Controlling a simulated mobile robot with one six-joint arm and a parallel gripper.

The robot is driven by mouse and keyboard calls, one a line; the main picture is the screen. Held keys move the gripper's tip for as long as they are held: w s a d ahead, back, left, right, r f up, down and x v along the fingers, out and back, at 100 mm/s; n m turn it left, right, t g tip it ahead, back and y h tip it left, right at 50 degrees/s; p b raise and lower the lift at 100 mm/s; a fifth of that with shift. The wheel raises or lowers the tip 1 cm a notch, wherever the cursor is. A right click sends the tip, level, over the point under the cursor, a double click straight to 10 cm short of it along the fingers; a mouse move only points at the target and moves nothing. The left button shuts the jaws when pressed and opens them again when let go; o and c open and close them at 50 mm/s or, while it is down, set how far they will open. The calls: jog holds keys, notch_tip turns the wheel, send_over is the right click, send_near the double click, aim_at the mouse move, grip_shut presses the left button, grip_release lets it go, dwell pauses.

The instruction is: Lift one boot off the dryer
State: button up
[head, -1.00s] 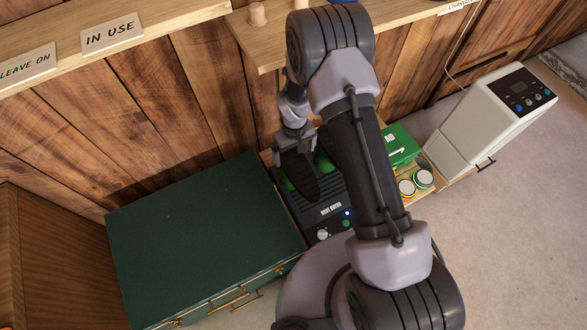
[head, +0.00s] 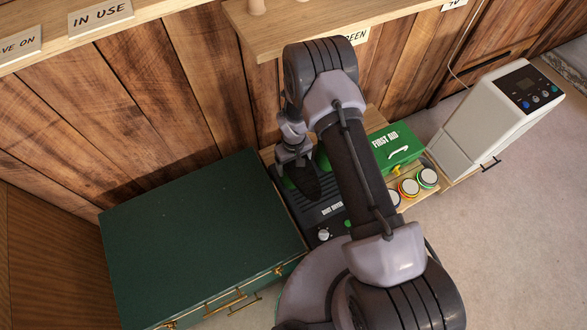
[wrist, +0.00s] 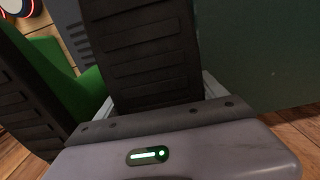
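The boot dryer (head: 332,210) is a dark box beside the green chest, with a knob and lit buttons. Two green boots with dark soles are on it, soles up. The left boot (head: 289,184) is directly below my gripper (head: 296,165). The other boot (head: 322,159) is partly hidden by my arm. In the wrist view, one ridged sole (wrist: 142,50) fills the middle, with pale finger parts showing close along both its edges. The fingertips are hidden behind it, so grip contact is unclear. The other boot (wrist: 75,65) shows green at the left, its sole at the frame edge.
A large green chest (head: 195,235) stands close left of the dryer. A green first aid box (head: 398,148) and several round tins (head: 409,187) are to the right. A white appliance (head: 490,120) stands farther right. A wooden shelf (head: 285,25) overhangs behind the arm.

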jog(key=c, duration=1.1)
